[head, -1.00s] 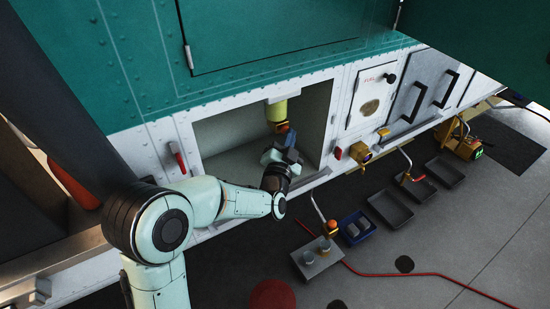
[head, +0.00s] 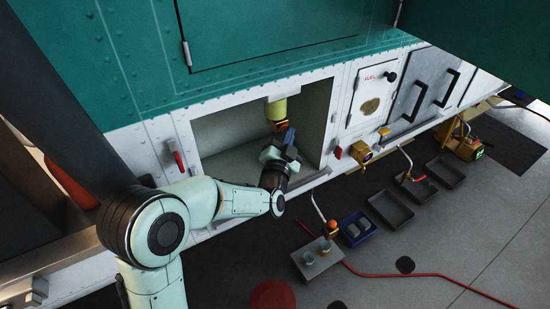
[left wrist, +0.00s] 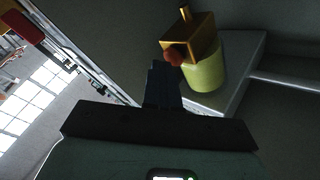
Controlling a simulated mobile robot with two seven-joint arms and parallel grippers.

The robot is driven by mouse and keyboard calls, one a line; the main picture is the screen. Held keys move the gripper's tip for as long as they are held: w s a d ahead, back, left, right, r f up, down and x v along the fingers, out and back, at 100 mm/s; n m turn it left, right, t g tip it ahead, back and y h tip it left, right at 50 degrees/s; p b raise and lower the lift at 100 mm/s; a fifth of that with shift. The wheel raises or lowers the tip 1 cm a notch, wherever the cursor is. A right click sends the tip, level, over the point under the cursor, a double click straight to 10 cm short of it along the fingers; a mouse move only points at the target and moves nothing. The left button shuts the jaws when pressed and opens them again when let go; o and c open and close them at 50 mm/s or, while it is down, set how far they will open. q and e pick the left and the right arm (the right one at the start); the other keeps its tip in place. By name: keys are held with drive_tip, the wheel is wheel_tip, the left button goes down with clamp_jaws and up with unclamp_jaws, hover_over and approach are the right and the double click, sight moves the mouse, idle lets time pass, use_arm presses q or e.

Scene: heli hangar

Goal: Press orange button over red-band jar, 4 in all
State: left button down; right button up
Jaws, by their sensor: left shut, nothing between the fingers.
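A yellow-green jar (head: 277,108) hangs inside the open bay in the head view, with a brass block (head: 280,125) at its lower end. The left wrist view shows the jar (left wrist: 206,70), the brass block (left wrist: 190,38) and a round orange-red button (left wrist: 173,54) on the block. I see no red band on the jar. My left gripper (head: 289,136) is shut and empty, its fingertips beside the block. In the left wrist view the fingertips (left wrist: 164,68) are close to the button; I cannot tell if they touch it. In the head view the fingers hide the button. My right gripper is out of view.
Below the panel are a grey plate (head: 318,258), a blue tray (head: 357,228) and dark trays (head: 391,209). A red hose crosses the floor.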

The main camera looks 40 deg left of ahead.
use_arm(q)
drive_tip(key=shift+s, duration=0.1)
drive_tip(key=s+d, duration=0.1)
drive_tip(key=d, duration=0.5)
drive_tip(key=shift+s, duration=0.3)
idle(2.5)
drive_tip(key=shift+w+a+p, duration=0.25)
drive_tip(key=shift+a+p, duration=0.65)
drive_tip(key=shift+a, duration=0.05)
drive_tip(key=shift+w+a+p, duration=0.3)
drive_tip(key=shift+a+p, duration=0.55)
drive_tip(key=shift+a, duration=0.05)
drive_tip(key=shift+w+a+p, duration=0.25)
drive_tip(key=shift+a+p, duration=0.65)
drive_tip(key=shift+a, duration=0.05)
